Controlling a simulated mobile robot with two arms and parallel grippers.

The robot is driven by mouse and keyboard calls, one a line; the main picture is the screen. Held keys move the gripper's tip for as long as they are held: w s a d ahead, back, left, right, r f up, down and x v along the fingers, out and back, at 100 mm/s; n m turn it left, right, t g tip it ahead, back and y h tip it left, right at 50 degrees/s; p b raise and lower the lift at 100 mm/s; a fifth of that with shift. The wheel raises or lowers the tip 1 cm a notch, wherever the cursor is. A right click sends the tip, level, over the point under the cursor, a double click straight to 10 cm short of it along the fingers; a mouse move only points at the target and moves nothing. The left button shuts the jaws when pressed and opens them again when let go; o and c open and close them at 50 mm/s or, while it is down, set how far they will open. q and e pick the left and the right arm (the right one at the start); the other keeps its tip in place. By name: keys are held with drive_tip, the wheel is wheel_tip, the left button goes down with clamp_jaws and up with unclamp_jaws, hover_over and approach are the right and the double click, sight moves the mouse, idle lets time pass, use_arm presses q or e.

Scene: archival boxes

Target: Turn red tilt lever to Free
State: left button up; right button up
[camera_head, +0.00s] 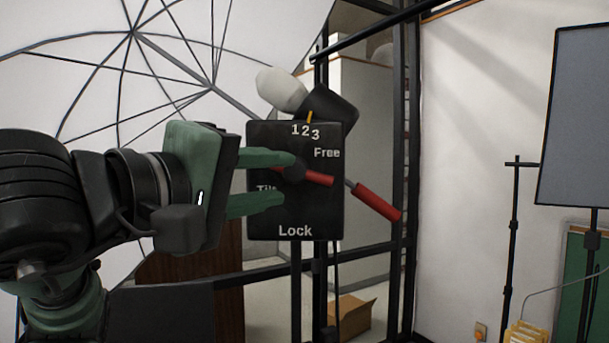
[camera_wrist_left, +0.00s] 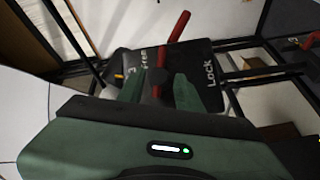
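The black panel (camera_head: 320,215) carries the labels Free at upper right, Lock at the bottom and a partly covered Tilt at left. The red tilt lever (camera_head: 319,179) on its face, with a dark hub, points right and slightly down, between Free and Lock. My left gripper (camera_head: 288,178) is open at the panel's left side, one green finger above the other, the upper tip beside the hub. In the left wrist view, the fingers (camera_wrist_left: 158,90) stand either side of the dark hub; contact cannot be told. My right gripper is not in view.
A second red handle (camera_head: 377,201) on a grey rod sticks out right of the panel. A white bulb (camera_head: 281,90) sits above it. A white umbrella (camera_head: 80,75) fills the left background. Dark stand poles (camera_head: 399,150) rise behind. A cardboard box (camera_head: 352,315) is low behind.

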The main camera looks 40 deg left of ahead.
sight(309, 177)
use_arm(q)
drive_tip(key=w+p, duration=0.1)
drive_tip(key=w, duration=0.6)
drive_tip(key=shift+w+p, duration=0.1)
drive_tip(key=shift+p, duration=0.2)
drive_tip(key=shift+f, duration=0.1)
clamp_jaws()
